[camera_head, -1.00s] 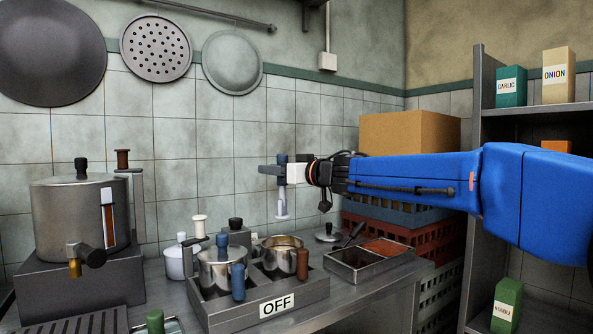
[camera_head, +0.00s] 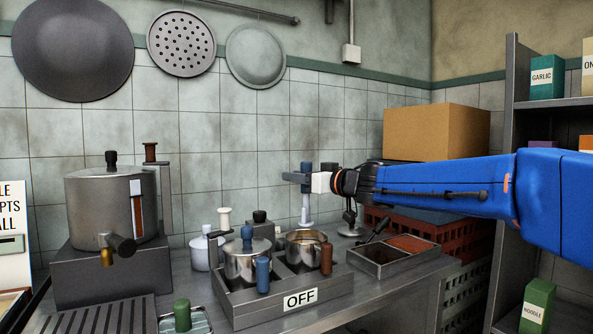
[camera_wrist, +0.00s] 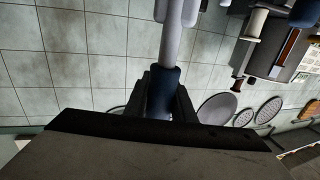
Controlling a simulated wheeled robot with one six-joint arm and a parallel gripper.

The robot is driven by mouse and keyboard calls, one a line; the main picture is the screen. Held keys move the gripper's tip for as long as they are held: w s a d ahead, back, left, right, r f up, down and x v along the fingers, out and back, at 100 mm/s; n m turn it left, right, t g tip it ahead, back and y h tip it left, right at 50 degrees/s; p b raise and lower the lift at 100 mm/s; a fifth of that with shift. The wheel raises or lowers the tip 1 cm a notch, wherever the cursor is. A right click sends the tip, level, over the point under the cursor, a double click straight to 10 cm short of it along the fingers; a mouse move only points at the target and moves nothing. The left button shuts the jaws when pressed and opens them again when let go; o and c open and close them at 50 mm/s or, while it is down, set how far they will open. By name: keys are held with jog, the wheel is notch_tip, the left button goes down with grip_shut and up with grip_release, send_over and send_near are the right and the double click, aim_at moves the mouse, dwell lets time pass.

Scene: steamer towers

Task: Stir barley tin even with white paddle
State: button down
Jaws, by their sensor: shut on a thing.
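My gripper (camera_head: 306,178) is shut on the blue handle (camera_head: 306,167) of a paddle with a white shaft (camera_head: 305,205). The paddle hangs upright, its lower end just above the open steel pot's (camera_head: 303,251) rim in the picture; I cannot tell how they line up in depth. In the wrist view the blue handle (camera_wrist: 162,97) sits between the dark fingers, with the pale shaft (camera_wrist: 171,45) running to the top edge. The open pot has a brown handle (camera_head: 326,258); its contents are barely visible. No label shows which vessel is the barley tin.
A lidded pot (camera_head: 241,266) stands beside the open pot in a grey unit marked OFF (camera_head: 300,299). A divided tray (camera_head: 385,268) with dark and orange contents lies right. A large steamer (camera_head: 104,205) stands left. Crates, a cardboard box (camera_head: 435,133) and shelves fill the right.

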notch_tip(320, 180, down, 11)
dwell(1.1)
jog(key=shift+f, duration=0.1)
